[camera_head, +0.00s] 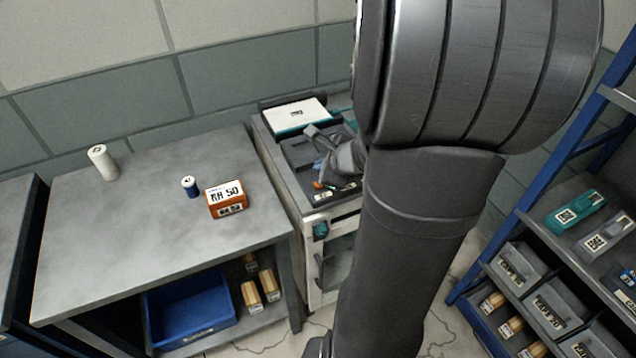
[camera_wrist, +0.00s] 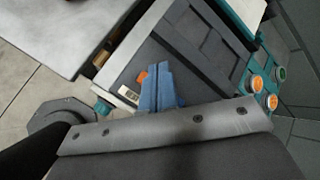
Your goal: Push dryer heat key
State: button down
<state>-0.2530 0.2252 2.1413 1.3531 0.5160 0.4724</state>
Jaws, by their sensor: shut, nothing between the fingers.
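The dryer appears to be the grey-topped machine (camera_head: 300,152) with a white and teal body, right of the bench. On its top, near the front edge, sit a small orange key (camera_head: 317,185) and pale label plates. My gripper (camera_head: 319,168) is over this top, shut and empty, its blue fingertips close to the orange key. In the wrist view the shut fingers (camera_wrist: 156,70) point onto the dark top, with the orange key (camera_wrist: 141,77) just left of the tips and a pale plate (camera_wrist: 128,95) beyond it. I cannot tell whether the fingers touch the key or which key is heat.
A teal panel (camera_wrist: 246,82) with orange and green round buttons shows at the right in the wrist view. The grey bench (camera_head: 130,215) bears an orange-labelled box (camera_head: 226,200), a blue spool (camera_head: 190,187) and a white cylinder (camera_head: 102,162). A blue-framed rack (camera_head: 540,150) stands at right.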

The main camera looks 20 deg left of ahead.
jog(key=shift+r, duration=1.05)
jog(key=shift+f, duration=0.1)
jog(key=shift+r, duration=2)
